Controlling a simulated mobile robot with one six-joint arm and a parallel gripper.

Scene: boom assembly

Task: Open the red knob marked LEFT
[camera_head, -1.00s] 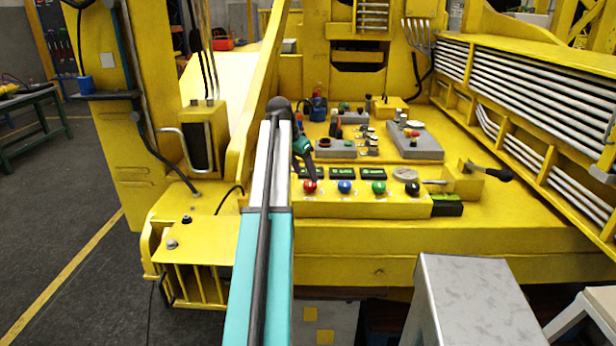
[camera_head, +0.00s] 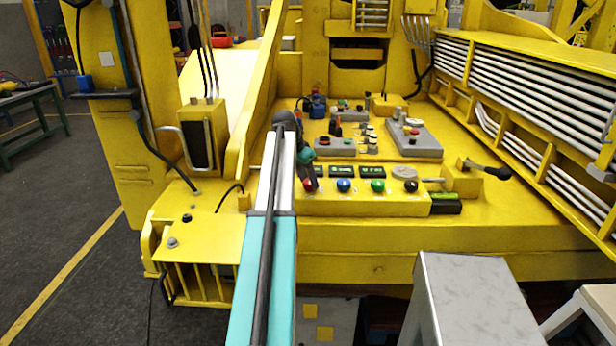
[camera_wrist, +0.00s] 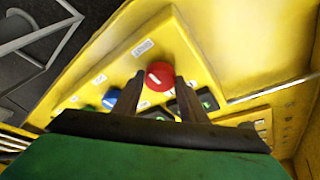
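The red knob (camera_head: 308,186) is at the left end of a row of knobs on the sloped yellow control panel (camera_head: 360,203). In the head view my gripper (camera_head: 314,186) partly covers it. In the wrist view the red knob (camera_wrist: 158,76) shows a white line on its face. My gripper (camera_wrist: 160,82) is open, with one dark finger on each side of the knob. I cannot tell whether the fingers touch it. A white label (camera_wrist: 142,47) sits beside the knob; its text is too small to read.
Along the same row are a blue knob (camera_head: 344,185), a green knob (camera_head: 377,186) and a black knob (camera_head: 411,186). Small dark displays (camera_head: 341,171) sit just behind them. Grey control boxes (camera_head: 413,140) lie farther back.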

